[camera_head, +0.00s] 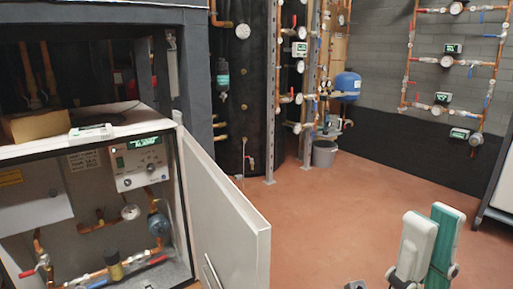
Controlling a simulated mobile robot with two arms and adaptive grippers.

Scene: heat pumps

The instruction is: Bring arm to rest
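My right gripper (433,225) stands at the bottom right with its fingertips pointing up. One finger shows a whitish back. The other, just to its right, shows a green inner face with a pale edge. The fingers look apart, with nothing seen between them, though the near finger partly overlaps the far one. The gripper is over the red floor in the picture and appears to touch nothing. The rest of the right arm is mostly below the picture. My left gripper and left arm are not seen.
A heat pump cabinet (60,151) stands at the left, its white door (228,215) swung open toward the middle. A grey bucket (324,154), a blue tank (347,84) and copper piping (407,70) are at the back. The red floor (325,210) between is clear.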

